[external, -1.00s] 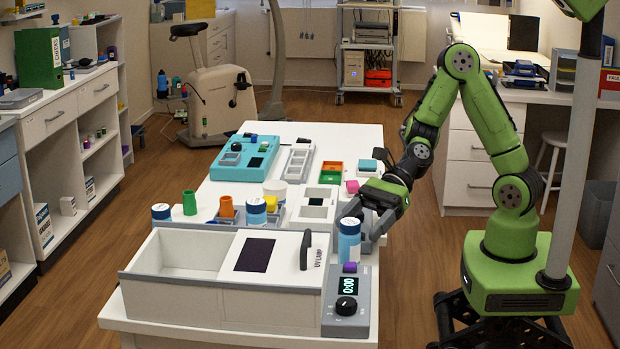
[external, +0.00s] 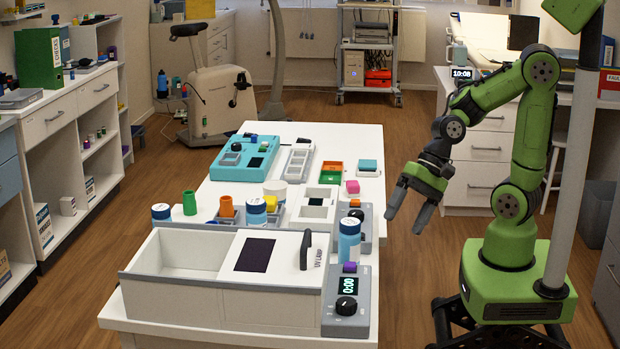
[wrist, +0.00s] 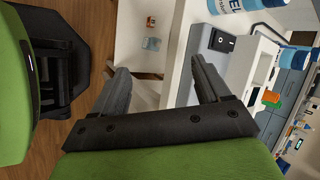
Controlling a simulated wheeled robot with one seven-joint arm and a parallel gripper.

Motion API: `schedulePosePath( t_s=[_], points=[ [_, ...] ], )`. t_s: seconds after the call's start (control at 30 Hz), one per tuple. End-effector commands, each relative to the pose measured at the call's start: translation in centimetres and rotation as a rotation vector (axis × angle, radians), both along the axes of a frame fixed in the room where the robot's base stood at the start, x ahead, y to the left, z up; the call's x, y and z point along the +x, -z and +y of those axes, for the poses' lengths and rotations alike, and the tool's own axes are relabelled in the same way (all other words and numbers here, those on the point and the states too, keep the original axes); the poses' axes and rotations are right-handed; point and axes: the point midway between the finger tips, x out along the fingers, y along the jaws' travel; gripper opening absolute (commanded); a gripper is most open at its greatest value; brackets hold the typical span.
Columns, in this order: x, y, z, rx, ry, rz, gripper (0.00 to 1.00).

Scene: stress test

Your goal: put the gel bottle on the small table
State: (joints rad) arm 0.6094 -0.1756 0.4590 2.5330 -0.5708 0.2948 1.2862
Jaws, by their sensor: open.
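In the wrist view a blue bottle with partly readable "EL" lettering (wrist: 240,4) is cut off by the top edge. Similar blue-and-white bottles stand further left, one in the middle (external: 257,212) and one near the left edge (external: 161,213). My gripper (external: 408,210) is open and empty, clear of the table to its right, with fingers pointing down. No separate small table is clearly identifiable.
The white UV lamp box (external: 225,285) fills the table's near end. Cups, trays and a teal device (external: 243,158) crowd the left side. Open floor lies right of the table.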

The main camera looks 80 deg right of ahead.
Motion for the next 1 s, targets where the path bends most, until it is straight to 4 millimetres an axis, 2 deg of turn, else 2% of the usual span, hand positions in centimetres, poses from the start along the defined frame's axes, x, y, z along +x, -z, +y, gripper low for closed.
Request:
schedulePosePath(
  t_s=[0.03, 0.1, 0.2, 0.3, 0.43, 0.67, 0.77, 0.87, 1.0],
  points=[
    [-1.3, -0.8, -1.3, -0.195, -0.15, -0.078, 0.76],
    [-3.3, -2.4, -3.9, -0.45, -0.363, -0.155, 0.76],
    [-6.5, -4.9, -7.0, -0.702, -0.619, -0.221, 0.76],
    [-9.2, -6.3, -9.2, -0.821, -0.795, -0.254, 0.76],
    [-10.8, -6.8, -10.4, -0.867, -0.901, -0.267, 0.76],
    [-10.9, -6.8, -10.5, -0.87, -0.909, -0.266, 0.76],
    [-10.8, -7.5, -10.4, -0.87, -0.908, -0.266, 0.76],
    [-10.8, -9.8, -10.4, -0.87, -0.908, -0.266, 0.76],
    [-10.8, -14.9, -10.4, -0.87, -0.908, -0.266, 0.76]
  ],
)
